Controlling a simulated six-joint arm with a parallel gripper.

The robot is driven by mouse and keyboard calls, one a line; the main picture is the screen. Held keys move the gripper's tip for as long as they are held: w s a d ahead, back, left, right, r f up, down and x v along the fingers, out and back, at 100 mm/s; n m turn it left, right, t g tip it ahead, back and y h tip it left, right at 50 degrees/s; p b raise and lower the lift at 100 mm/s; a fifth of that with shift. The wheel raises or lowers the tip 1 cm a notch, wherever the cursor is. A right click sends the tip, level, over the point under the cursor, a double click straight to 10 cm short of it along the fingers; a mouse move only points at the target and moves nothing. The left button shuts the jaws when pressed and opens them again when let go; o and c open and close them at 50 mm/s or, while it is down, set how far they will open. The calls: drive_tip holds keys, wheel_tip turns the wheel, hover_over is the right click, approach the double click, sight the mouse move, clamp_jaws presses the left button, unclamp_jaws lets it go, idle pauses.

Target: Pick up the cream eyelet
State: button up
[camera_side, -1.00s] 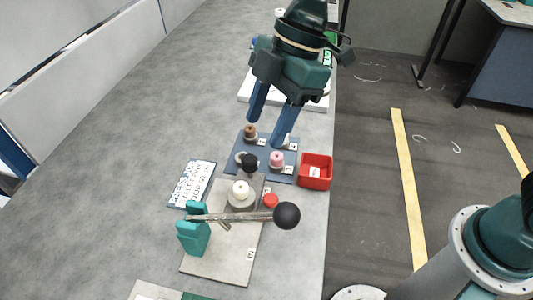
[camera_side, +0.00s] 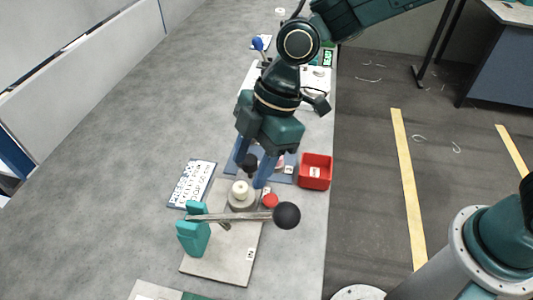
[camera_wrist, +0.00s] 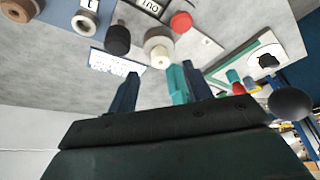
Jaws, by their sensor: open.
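The cream eyelet (camera_side: 240,190) sits on a round grey seat on the grey base plate (camera_side: 222,262). It also shows in the wrist view (camera_wrist: 158,42), above the fingertips in the picture. My gripper (camera_side: 250,173) is open and empty. Its fingers hang just behind the cream eyelet in the side view, apart from it as far as I can tell. In the wrist view my gripper (camera_wrist: 160,73) has nothing between its two blue fingers.
A steel lever (camera_side: 232,216) with a black ball (camera_side: 287,215) and teal block (camera_side: 193,232) crosses the base plate. A black knob (camera_wrist: 117,40) and red button (camera_wrist: 181,22) flank the eyelet. A red bin (camera_side: 315,171) and lettered card (camera_side: 192,184) lie nearby.

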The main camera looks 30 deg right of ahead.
sight(242, 185)
drive_tip(key=shift+x, duration=2.55)
drive_tip(key=c, duration=1.1)
